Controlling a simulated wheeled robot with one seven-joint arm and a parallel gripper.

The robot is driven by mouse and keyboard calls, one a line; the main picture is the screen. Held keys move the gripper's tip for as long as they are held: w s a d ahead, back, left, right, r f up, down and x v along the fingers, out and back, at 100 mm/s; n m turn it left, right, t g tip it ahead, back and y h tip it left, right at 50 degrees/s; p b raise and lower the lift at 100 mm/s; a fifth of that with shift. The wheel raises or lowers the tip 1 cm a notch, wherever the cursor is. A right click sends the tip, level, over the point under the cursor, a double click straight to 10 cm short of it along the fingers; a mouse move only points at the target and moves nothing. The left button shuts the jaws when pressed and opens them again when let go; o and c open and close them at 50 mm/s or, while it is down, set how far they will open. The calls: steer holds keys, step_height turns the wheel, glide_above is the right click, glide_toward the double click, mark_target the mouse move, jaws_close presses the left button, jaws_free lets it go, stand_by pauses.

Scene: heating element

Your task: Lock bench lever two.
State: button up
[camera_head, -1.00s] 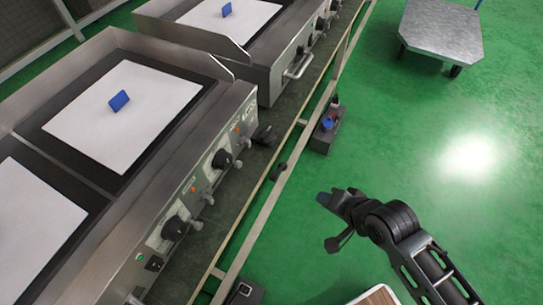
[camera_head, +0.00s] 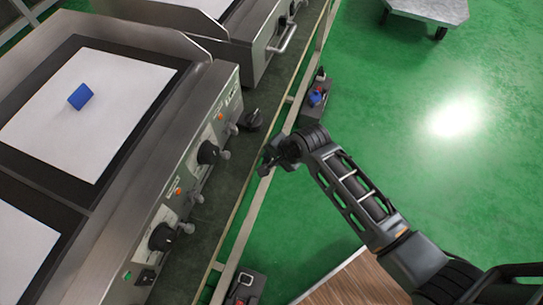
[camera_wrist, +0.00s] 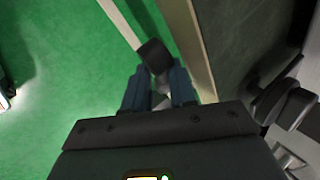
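My gripper (camera_head: 267,164) is at the bench's long front rail (camera_head: 243,205) in the head view. In the wrist view its two blue-grey fingers (camera_wrist: 160,82) are apart. A black block-like lever end (camera_wrist: 153,56) shows between and just beyond the fingertips, beside the pale rail edge (camera_wrist: 196,45). I cannot tell whether the fingers touch it. In the head view my gripper hides that lever. No label shows which lever is number two.
Steel cookers with knobs (camera_head: 207,152) stand on the bench at left. A black knob-like part (camera_head: 251,120) sits between them. Dark boxes (camera_head: 316,97) lie by the rail. A grey cart (camera_head: 430,8) stands at the back. The green floor at right is clear.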

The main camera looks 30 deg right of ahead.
steer(key=shift+w+f, duration=0.15)
steer(key=shift+f, duration=0.2)
steer(key=shift+c, duration=0.4)
jaws_close()
